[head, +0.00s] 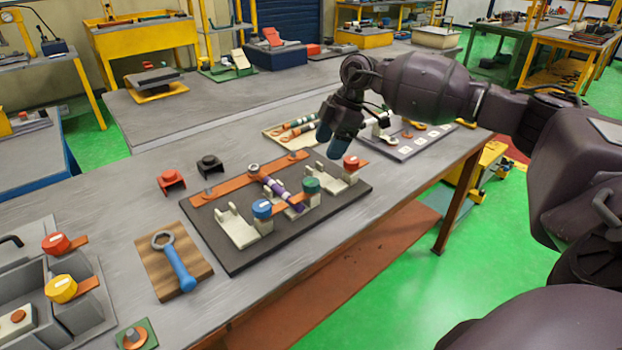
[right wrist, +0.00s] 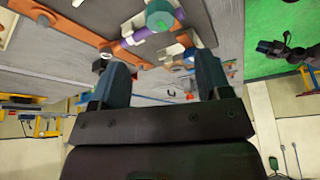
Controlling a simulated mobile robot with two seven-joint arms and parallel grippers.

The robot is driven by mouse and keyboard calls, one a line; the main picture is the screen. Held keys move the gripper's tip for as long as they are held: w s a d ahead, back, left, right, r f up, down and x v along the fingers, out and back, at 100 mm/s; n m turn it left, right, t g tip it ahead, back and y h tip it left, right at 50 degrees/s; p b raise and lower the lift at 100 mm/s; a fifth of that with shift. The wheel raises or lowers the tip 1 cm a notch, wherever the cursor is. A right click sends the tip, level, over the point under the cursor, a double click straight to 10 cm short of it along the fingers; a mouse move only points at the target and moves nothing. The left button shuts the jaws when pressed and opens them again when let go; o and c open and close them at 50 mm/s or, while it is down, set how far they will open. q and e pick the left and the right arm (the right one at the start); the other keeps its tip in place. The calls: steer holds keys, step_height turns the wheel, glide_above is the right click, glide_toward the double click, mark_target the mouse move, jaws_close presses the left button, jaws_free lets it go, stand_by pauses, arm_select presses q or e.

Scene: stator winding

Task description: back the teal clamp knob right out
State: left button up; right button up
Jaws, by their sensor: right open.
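The teal clamp knob (head: 311,186) sits on a cream clamp block near the middle of the dark fixture board (head: 232,262), between a blue knob (head: 262,209) and a red knob (head: 351,163). A purple-banded rod (head: 283,192) lies beside it. My right gripper (head: 335,143) is open and empty, above and behind the board's far right part, apart from the teal knob. In the right wrist view the teal knob (right wrist: 160,14) shows at the top, beyond the open fingers (right wrist: 162,75). My left gripper is not in view.
An orange bar (head: 225,186) runs along the board's back. A blue-handled wrench (head: 175,262) lies on a wooden block at left. A grey bin with red and yellow knobs (head: 60,289) stands front left. Another dark board (head: 405,148) lies beyond my gripper.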

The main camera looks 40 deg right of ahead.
mark_target(311, 181)
steer(key=b+x, duration=0.1)
steer(key=x, duration=0.9)
steer(key=shift+a+f, duration=0.1)
steer(key=shift+f, duration=0.05)
steer(key=c, duration=0.9)
